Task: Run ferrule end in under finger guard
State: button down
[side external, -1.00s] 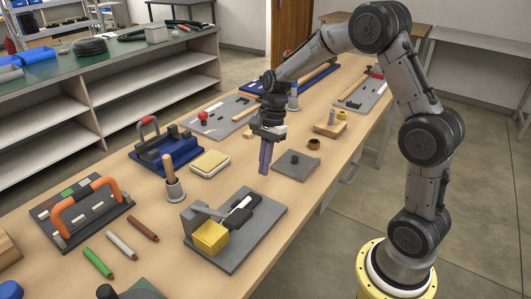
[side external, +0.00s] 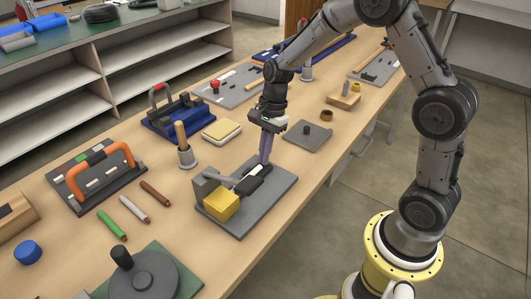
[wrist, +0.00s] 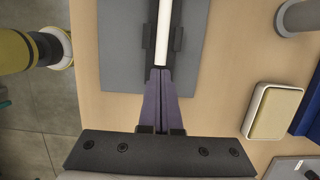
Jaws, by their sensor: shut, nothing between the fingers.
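A white rod-like piece (wrist: 163,32), probably the ferrule-ended sample, lies along a black holder (side external: 256,184) on a grey plate (side external: 262,212). A yellow block (side external: 221,204) and a grey upright part (side external: 206,184), which may be the finger guard, stand at the plate's other end. My gripper (side external: 264,162) has long purple fingers, pressed together and empty. In the side view the tips are at the black holder's near-arm end. In the wrist view the tips (wrist: 158,73) line up with the white piece's end; I cannot tell whether they touch it.
A cream pad (side external: 221,130) and a grey cup with a wooden handle (side external: 187,158) stand left of the plate. A small grey plate with a black knob (side external: 306,135) lies behind on the right. Bare wood surrounds the fixture.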

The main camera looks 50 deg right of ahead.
aim_at(256, 168)
jog(key=a, duration=0.3)
jog(key=shift+a, duration=0.15)
